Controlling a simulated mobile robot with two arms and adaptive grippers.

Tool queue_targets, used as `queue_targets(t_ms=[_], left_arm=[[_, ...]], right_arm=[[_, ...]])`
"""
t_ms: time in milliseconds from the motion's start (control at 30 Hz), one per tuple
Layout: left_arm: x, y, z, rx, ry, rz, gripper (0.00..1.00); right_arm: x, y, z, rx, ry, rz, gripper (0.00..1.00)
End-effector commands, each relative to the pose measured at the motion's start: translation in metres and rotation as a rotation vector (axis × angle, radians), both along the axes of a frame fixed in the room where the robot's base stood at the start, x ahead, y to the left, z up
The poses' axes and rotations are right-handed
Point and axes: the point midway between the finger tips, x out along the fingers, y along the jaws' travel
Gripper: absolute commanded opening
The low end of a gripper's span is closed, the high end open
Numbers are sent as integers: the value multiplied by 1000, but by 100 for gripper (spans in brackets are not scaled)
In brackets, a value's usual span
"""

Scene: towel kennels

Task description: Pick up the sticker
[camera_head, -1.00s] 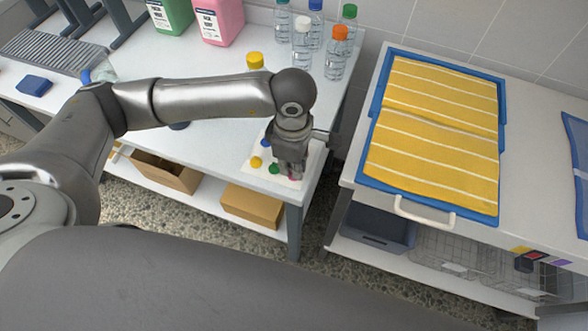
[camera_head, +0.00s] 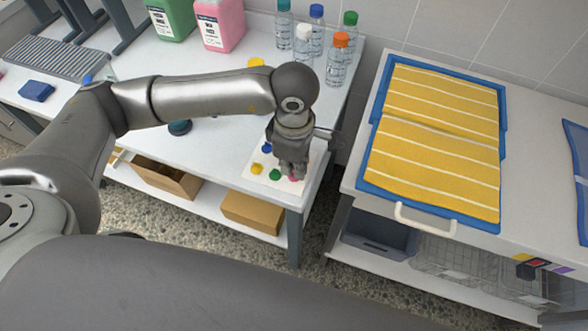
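A white sheet (camera_head: 258,184) lies near the right front corner of the left table. It carries small round stickers: a blue sticker (camera_head: 266,148), a yellow sticker (camera_head: 256,168), a green sticker (camera_head: 275,175) and a pink sticker (camera_head: 293,179). My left gripper (camera_head: 292,172) points down over the sheet, with its fingertips at or just above the pink sticker and partly covering it. I cannot tell whether the fingers touch it or how far apart they are. My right gripper is not in view.
Several capped bottles (camera_head: 335,62) and pink and green jugs (camera_head: 220,22) stand at the back of the left table (camera_head: 215,150). A blue tray (camera_head: 448,222) with a yellow striped towel (camera_head: 432,150) lies on the right table. A gap separates the tables.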

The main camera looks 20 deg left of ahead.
Motion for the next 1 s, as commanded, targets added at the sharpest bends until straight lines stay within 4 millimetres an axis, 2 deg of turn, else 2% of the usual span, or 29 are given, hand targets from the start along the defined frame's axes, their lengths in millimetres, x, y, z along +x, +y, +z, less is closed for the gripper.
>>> queue_targets(t_ms=[33, 167, 300, 400, 600, 800, 1000], left_arm=[[0, -1, 10, -1, -6, -3, 0], [-21, -13, 35, -4, -7, -9, 0], [-46, -28, 70, -3, -9, -12, 0], [-71, -41, 78, -2, -4, -13, 0], [-103, -59, 96, -1, -4, -9, 0], [-119, -67, 105, 0, -2, -4, 0], [-122, -69, 115, 1, -1, -1, 0]], right_arm=[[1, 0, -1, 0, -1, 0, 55], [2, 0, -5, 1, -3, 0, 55], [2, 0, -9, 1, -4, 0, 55], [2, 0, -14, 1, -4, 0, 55], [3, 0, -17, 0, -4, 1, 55], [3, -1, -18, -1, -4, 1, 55], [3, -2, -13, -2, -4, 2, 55]])
